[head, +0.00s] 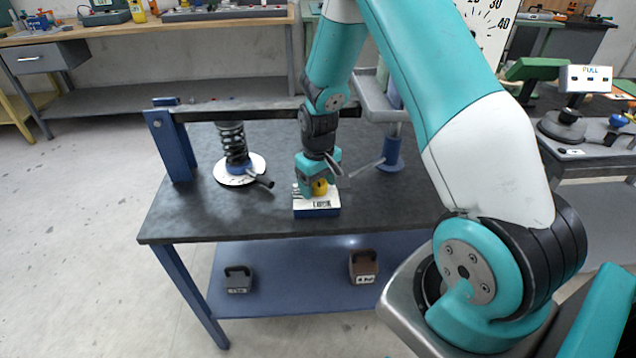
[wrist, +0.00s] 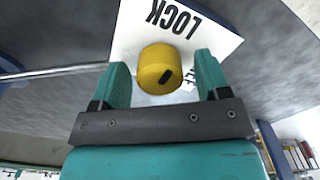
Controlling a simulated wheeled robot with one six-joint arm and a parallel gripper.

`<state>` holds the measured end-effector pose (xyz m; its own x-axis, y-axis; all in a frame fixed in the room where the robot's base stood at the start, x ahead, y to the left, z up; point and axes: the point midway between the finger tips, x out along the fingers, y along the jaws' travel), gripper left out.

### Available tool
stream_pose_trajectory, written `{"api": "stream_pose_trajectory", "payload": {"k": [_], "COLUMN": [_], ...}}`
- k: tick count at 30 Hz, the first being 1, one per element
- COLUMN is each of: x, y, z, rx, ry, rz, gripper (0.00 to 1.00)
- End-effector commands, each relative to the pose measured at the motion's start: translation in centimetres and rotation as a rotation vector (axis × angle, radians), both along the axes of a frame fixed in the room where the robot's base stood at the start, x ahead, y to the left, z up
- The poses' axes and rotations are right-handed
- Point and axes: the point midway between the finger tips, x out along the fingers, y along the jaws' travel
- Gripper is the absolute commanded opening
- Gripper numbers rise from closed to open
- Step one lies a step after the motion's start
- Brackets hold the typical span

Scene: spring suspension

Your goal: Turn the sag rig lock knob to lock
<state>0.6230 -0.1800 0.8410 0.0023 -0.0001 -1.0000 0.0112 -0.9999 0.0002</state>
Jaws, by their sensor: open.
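The lock knob is a yellow round knob (wrist: 160,70) with a short black mark on its face, on a white plate (wrist: 205,45). The plate reads LOCK, and a second word is partly hidden by the knob and a finger. In the head view the knob (head: 319,187) sits on a small blue box (head: 317,210) near the table's front edge. My gripper (wrist: 160,82) is open, with one teal finger on each side of the knob. I cannot tell whether the fingers touch it. In the head view my gripper (head: 317,178) points down at the box.
A black spring (head: 233,143) stands on a round white plate (head: 240,170) left of the box, under a beam (head: 250,110) on a blue post (head: 168,145). A blue post with a lever (head: 392,152) stands to the right. Two weights sit on the lower shelf (head: 300,285).

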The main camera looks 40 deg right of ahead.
Motion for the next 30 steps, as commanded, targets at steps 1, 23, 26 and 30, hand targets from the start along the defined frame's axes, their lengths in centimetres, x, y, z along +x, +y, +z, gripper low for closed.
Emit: {"api": "stream_pose_trajectory", "payload": {"k": [1, 23, 26, 30], "x": [0.0, 0.1, 0.0, 0.0], "y": [0.0, 0.0, 0.0, 0.0], "z": [0.0, 14.0, 15.6, 17.0], "rx": [0.0, -0.001, 0.0, 0.0], "ry": [0.001, -0.005, -0.003, -0.002], "rz": [0.0, 0.0, 0.0, 0.0], "gripper": [0.69, 0.69, 0.69, 0.69]}}
